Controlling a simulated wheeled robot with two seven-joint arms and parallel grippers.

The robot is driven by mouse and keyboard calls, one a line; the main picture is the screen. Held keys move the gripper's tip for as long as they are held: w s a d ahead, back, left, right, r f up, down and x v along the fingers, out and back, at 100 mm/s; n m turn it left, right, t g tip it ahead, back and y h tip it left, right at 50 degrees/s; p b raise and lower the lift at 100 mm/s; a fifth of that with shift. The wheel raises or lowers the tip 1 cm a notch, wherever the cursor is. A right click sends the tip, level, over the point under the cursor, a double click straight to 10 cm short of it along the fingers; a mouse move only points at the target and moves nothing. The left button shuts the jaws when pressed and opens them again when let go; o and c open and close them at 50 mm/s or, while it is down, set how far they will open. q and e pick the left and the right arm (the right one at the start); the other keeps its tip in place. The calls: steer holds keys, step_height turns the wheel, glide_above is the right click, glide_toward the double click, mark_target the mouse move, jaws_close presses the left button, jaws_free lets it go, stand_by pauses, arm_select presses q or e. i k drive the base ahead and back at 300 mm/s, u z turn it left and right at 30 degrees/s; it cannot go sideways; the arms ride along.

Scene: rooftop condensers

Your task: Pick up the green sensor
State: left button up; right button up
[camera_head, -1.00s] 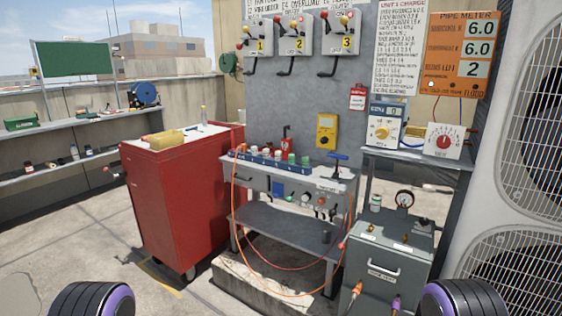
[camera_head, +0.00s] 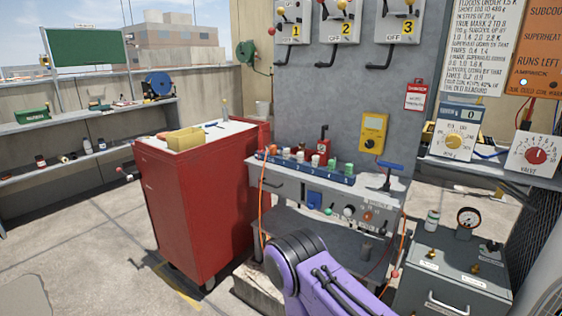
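I cannot tell for sure which is the green sensor. A purple and black link of one of my arms shows at the bottom centre, in front of the bench. Neither gripper is in view.
A red cabinet (camera_head: 196,205) with a yellow tray (camera_head: 186,139) on it stands left of the bench. A blue-handled tool (camera_head: 391,169) rises at the bench's right end. A grey case (camera_head: 452,275) with a gauge (camera_head: 468,217) stands at the right.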

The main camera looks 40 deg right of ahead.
mark_target(331, 163)
steer(key=u, duration=0.1)
steer(key=i, duration=0.85)
steer(key=z, duration=0.3)
